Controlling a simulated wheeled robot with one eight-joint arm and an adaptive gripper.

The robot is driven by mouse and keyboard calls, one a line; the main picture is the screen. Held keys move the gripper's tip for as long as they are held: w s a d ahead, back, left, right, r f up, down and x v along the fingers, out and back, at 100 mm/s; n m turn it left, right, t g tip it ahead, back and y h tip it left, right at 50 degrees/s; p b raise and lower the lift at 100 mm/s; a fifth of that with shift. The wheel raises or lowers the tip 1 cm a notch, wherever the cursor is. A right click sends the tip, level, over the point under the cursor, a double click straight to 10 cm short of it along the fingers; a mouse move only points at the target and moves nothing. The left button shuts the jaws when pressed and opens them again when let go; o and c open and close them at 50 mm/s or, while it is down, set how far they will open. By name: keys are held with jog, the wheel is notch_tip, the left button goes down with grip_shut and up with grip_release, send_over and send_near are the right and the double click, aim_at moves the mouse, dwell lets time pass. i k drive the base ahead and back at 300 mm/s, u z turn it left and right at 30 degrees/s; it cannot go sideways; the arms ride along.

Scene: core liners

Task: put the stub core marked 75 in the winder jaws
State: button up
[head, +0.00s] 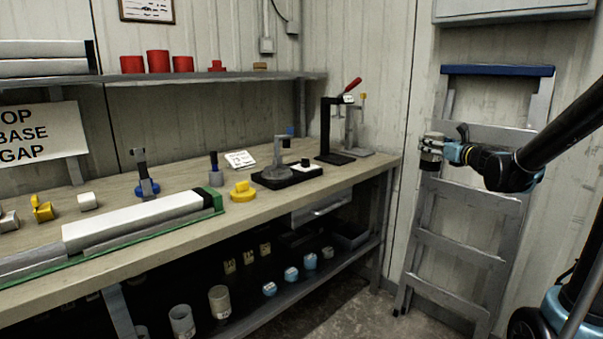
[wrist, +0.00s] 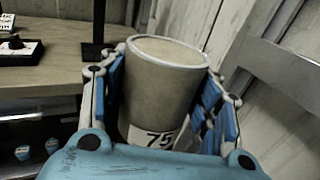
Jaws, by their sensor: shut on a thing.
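The stub core (wrist: 163,85) is a grey-beige cylinder with a white label reading 75. My gripper (wrist: 160,95) is shut on it, with blue-padded fingers on both sides. In the head view the held core (head: 431,153) is at the right, in front of the ladder and clear of the bench, and my gripper (head: 435,150) is around it. I cannot tell for sure which bench fixture is the winder; a grey upright fixture on a black base (head: 279,158) stands near the bench's right end. Its jaws are too small to make out.
The wooden bench (head: 130,195) carries a long white bar, a yellow part (head: 242,192) and a black stand (head: 332,135). More cores (head: 219,302) stand on the lower shelf. A grey ladder (head: 470,133) leans against the wall behind my gripper. Open floor lies right of the bench.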

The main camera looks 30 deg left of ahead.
aim_at(277, 172)
jog(key=z, duration=0.1)
jog(key=k, duration=2.1)
jog(key=u, duration=0.85)
jog(key=i, duration=1.45)
jog(key=z, duration=0.1)
